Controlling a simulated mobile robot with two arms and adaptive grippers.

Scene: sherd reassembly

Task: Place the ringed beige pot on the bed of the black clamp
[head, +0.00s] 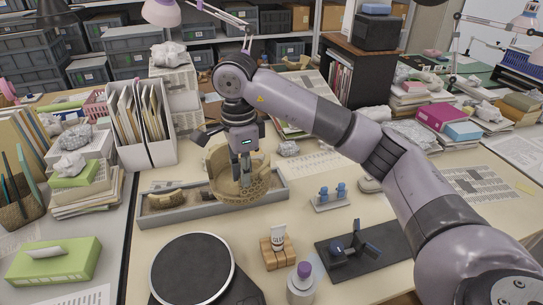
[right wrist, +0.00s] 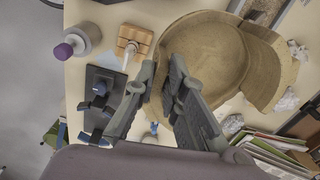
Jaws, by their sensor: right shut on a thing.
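The beige pot (head: 240,187) has a patterned band around its side and a broken, uneven rim. It is over the right half of a long grey tray (head: 273,193); I cannot tell whether it touches the tray. My right gripper (head: 244,172) reaches down into the pot and is shut on its wall. In the right wrist view the fingers (right wrist: 162,75) are at the near wall of the pot (right wrist: 207,50), with its hollow inside showing. The black clamp (head: 354,247) lies on its dark base at the front right, apart from the pot; it also shows in the right wrist view (right wrist: 104,88). My left gripper is not seen.
Sherds (head: 166,199) lie in the tray's left part. A black turntable (head: 193,270), a glue tube (head: 278,238) in a wooden block, a purple-capped bottle (head: 301,283) and a small stand with blue pieces (head: 330,199) surround the clamp. Folders (head: 143,120) stand behind left.

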